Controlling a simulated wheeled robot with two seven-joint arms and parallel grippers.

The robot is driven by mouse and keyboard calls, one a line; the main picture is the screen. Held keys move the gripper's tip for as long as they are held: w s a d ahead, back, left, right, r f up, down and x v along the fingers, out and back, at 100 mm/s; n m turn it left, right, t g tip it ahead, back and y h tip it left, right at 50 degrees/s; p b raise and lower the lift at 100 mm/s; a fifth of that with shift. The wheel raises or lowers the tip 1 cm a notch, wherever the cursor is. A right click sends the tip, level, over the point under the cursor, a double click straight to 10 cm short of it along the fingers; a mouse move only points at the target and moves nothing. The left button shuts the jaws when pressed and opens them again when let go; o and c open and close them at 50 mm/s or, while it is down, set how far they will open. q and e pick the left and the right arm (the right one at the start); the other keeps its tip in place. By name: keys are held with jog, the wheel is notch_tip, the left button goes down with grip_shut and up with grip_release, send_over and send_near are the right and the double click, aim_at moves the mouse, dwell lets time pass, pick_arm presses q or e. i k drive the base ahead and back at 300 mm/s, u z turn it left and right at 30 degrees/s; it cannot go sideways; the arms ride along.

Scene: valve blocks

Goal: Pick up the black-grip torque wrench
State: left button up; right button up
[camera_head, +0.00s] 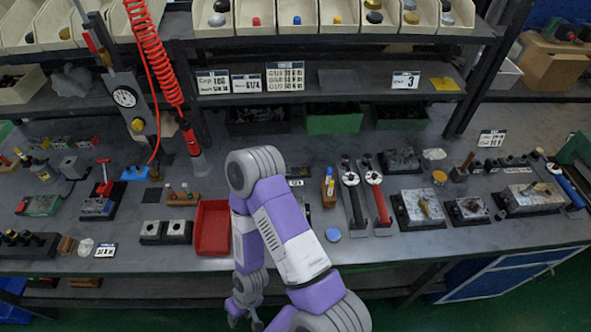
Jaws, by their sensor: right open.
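The black-grip torque wrench (356,205) lies on the bench right of centre, its round dial toward the back and its black handle toward the front edge. A similar wrench with a red grip (382,205) lies close beside it on the right. My right gripper (245,321) is low at the bottom of the view, in front of the bench edge, left of both wrenches and well apart from them. It is small and partly dark, open, with nothing seen between its fingers. My left gripper is out of view.
My right arm's raised elbow covers part of the bench beside the red tray (212,228). A blue round cap (333,234) lies left of the wrench handles. Metal valve blocks (422,207) stand to their right. A red coiled hose (155,60) hangs at left.

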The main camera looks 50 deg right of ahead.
aim_at(345, 159)
jog(key=u, duration=0.5)
jog(key=k, duration=1.25)
jog(key=z, duration=1.65)
jog(key=i, duration=0.7)
jog(key=u, duration=0.1)
